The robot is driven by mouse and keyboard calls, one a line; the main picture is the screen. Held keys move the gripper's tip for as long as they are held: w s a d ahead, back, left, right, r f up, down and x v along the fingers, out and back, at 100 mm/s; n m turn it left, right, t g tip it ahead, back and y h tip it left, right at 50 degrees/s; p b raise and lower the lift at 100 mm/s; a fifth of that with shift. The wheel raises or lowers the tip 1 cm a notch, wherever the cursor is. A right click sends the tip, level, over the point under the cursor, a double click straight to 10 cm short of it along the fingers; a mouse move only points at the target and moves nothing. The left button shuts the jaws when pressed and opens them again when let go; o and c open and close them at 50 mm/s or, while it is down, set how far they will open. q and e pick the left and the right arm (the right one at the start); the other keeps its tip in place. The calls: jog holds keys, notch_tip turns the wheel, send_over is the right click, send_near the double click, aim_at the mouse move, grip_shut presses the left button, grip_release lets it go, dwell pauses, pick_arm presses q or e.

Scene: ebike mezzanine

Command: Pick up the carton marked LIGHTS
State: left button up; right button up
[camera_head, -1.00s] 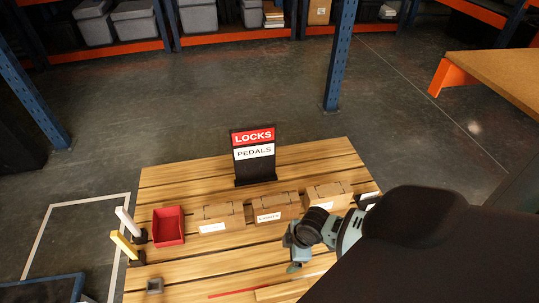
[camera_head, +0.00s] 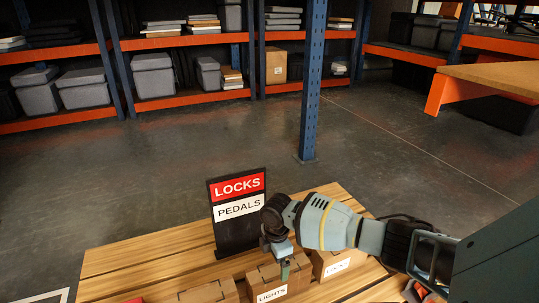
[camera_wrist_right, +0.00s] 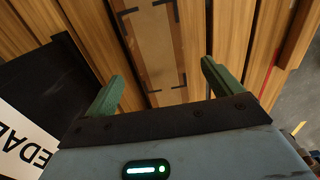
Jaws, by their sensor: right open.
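The carton marked LIGHTS (camera_head: 272,295) is a small brown box with a white label, on the slatted wooden table at the bottom of the head view. My right gripper (camera_head: 283,268) is just over its top, pointing down, and hides part of it. In the right wrist view, a brown carton top (camera_wrist_right: 155,45) shows between the two green fingers of the open, empty gripper (camera_wrist_right: 163,72). I cannot tell if the fingertips reach below its top. My left gripper is not in view.
A carton marked LOCKS (camera_head: 337,265) stands close on the right, another carton (camera_head: 208,292) on the left. A black sign (camera_head: 238,210) reading LOCKS and PEDALS stands behind. A blue post (camera_head: 311,90) and shelves are farther back.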

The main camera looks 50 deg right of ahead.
aim_at(279, 268)
jog(key=shift+s+f, duration=0.1)
jog(key=shift+f, duration=0.2)
jog(key=shift+f+b, duration=0.6)
jog(key=shift+f, duration=0.3)
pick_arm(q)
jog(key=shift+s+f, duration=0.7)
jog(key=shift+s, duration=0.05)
pick_arm(e)
jog(key=shift+d+f, duration=0.1)
jog(key=shift+f, duration=0.1)
jog(key=f+b, duration=0.2)
jog(key=f, duration=0.1)
jog(key=f+b, duration=0.1)
jog(key=shift+s+d+f+b, duration=0.15)
jog(key=shift+d+f+b, duration=0.15)
jog(key=shift+d, duration=0.1)
jog(key=shift+f, duration=0.15)
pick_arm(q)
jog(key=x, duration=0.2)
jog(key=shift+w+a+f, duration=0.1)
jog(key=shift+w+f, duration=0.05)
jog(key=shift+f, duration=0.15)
pick_arm(e)
jog(key=shift+c, duration=0.4)
